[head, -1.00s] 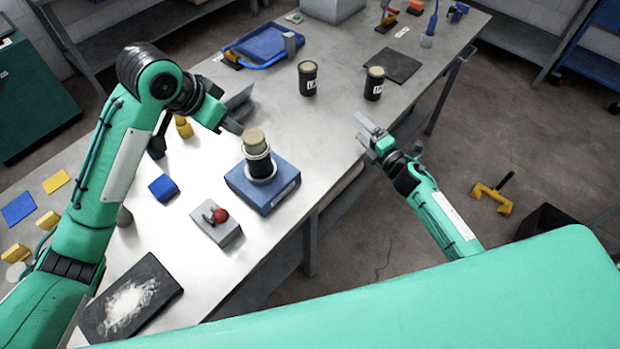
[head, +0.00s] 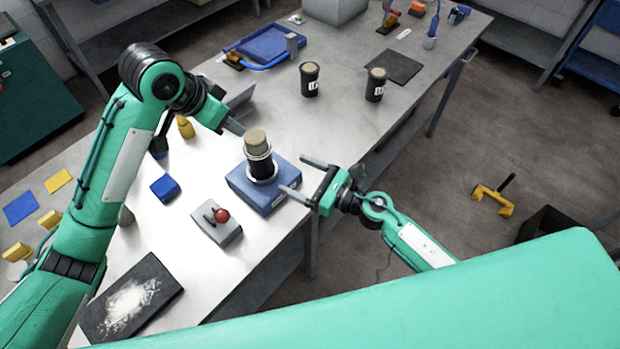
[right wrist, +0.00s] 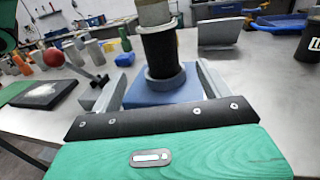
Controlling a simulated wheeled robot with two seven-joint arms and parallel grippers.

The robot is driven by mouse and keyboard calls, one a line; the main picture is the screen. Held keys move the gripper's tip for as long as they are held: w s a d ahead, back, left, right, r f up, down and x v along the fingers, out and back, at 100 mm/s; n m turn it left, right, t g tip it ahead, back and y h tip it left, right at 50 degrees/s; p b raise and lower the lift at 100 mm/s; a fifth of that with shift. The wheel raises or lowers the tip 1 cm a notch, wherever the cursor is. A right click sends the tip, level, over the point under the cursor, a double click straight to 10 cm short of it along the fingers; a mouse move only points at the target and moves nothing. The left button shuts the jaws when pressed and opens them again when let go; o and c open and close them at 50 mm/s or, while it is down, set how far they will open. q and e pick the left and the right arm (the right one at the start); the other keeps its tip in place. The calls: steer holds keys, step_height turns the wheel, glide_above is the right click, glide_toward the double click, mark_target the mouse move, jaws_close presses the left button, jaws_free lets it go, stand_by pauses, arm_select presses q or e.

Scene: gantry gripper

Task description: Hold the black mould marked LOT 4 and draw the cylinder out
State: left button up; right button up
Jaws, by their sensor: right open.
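A black mould (head: 261,168) with a pale ring and a tan cylinder (head: 256,141) showing at its top stands upright on a blue block (head: 236,184). No marking is readable on it. In the right wrist view the mould (right wrist: 160,52) stands ahead, between the lines of my fingers. My right gripper (head: 303,178) is open and empty, just right of the block, fingers pointing at the mould. My left gripper (head: 236,123) is up and left of the mould, apart from it; its finger gap is unclear. Two more black moulds (head: 309,82) (head: 376,88) with white labels too small to read stand further back.
A grey box with a red ball knob (head: 222,215) is in front of the block. A small blue cube (head: 165,187) lies to the left. A dark powdery plate (head: 133,298) lies at the near left. A blue tray (head: 268,44) is at the back. Bench space behind the mould is clear.

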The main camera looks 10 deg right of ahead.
mark_target(270, 163)
steer(key=x, duration=1.1)
steer(key=shift+w, duration=0.1)
